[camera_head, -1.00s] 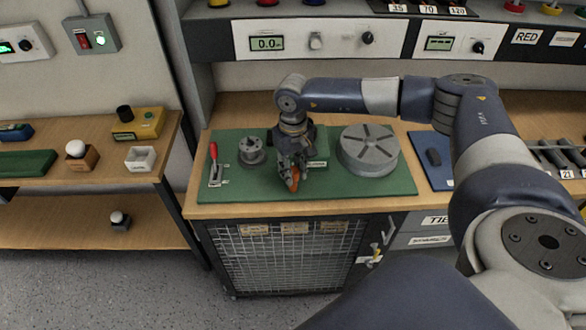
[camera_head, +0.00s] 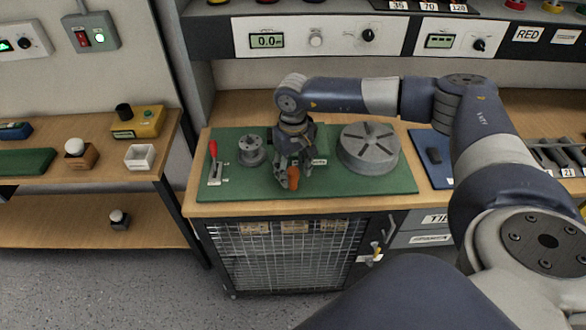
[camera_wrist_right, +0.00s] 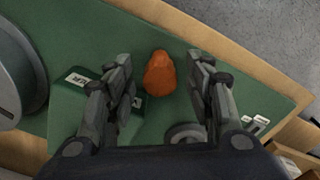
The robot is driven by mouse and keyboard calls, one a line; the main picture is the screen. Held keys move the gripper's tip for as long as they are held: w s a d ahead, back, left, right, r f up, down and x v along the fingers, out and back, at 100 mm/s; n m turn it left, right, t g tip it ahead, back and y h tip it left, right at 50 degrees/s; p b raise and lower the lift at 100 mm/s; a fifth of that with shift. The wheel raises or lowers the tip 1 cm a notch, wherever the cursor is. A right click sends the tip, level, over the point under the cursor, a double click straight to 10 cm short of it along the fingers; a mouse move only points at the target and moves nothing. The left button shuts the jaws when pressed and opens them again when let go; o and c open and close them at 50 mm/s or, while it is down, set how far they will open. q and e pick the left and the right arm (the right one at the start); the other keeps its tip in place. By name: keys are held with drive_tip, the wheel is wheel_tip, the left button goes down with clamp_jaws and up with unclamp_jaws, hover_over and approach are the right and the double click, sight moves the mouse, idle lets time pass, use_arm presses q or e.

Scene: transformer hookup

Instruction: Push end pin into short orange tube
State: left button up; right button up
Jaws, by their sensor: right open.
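The short orange tube (camera_head: 293,178) stands near the front edge of the green mat (camera_head: 345,190) on the bench. In the right wrist view the orange piece (camera_wrist_right: 160,76) lies between the two spread fingers, with a gap on both sides. My right gripper (camera_head: 287,172) is over the mat at the tube, pointing down. It is open and holds nothing; its fingers also show in the right wrist view (camera_wrist_right: 161,82). I cannot make out an end pin in or beside the tube. My left gripper is not in view.
On the mat, a small grey flanged part (camera_head: 251,153) and a red-handled clamp (camera_head: 214,165) stand left of the gripper. A large grey slotted disc (camera_head: 369,148) stands to the right. A green labelled block (camera_wrist_right: 82,108) sits close beside one finger.

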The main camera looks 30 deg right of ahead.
drive_tip(key=shift+r+p, duration=1.35)
drive_tip(key=shift+r, duration=1.15)
wheel_tip(320, 180, up, 12)
